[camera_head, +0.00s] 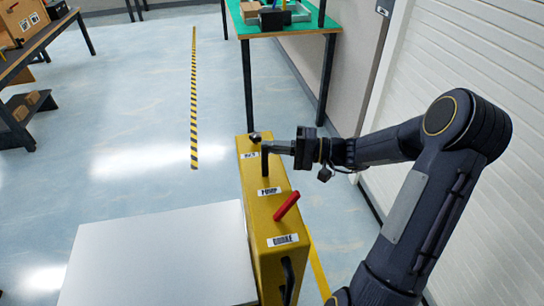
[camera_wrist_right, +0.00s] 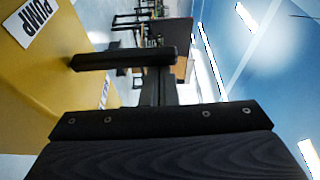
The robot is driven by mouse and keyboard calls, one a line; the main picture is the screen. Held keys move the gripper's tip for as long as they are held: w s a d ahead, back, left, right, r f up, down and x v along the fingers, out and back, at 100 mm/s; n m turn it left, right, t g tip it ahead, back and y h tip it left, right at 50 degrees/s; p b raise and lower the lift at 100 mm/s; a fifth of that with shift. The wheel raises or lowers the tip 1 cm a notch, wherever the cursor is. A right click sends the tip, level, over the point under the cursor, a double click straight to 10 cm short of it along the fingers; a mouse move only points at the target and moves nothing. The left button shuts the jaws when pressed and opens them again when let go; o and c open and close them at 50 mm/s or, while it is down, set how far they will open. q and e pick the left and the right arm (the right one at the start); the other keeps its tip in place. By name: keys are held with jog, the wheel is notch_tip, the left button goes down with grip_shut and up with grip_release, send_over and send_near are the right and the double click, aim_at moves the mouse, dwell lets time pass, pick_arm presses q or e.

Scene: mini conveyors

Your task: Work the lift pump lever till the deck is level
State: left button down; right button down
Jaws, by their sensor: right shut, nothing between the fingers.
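The yellow lift housing (camera_head: 262,225) runs along the right side of the flat grey deck (camera_head: 160,260). A short black lever (camera_head: 265,160) stands up from its top behind the PUMP label (camera_head: 269,191). My right gripper (camera_head: 270,148) reaches in from the right, shut and empty, with its tips at the lever's upper part; I cannot tell whether they touch. In the right wrist view the black lever (camera_wrist_right: 120,59) sticks out from the yellow housing near the PUMP label (camera_wrist_right: 33,20), just ahead of the shut fingers (camera_wrist_right: 158,90). My left gripper is out of view.
A red handle (camera_head: 287,206) tilts up from the housing nearer me, by another label. A dark round knob (camera_head: 254,137) sits at its far end. A green-topped table (camera_head: 285,28) stands behind; a white slatted wall (camera_head: 455,60) is at right.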

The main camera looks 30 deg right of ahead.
jog(key=s+n+b, duration=0.1)
jog(key=b, duration=0.1)
jog(key=s+n+y+b, duration=0.1)
jog(key=b, duration=0.2)
jog(key=s+f+n+b, duration=0.1)
jog(key=n+b, duration=0.1)
jog(key=b, duration=0.1)
jog(key=shift+a, duration=0.4)
jog(key=shift+r, duration=0.45)
jog(key=v, duration=0.7)
jog(key=shift+s+d+f+p, duration=0.2)
jog(key=shift+d+f+p, duration=0.1)
jog(key=shift+d+p, duration=0.05)
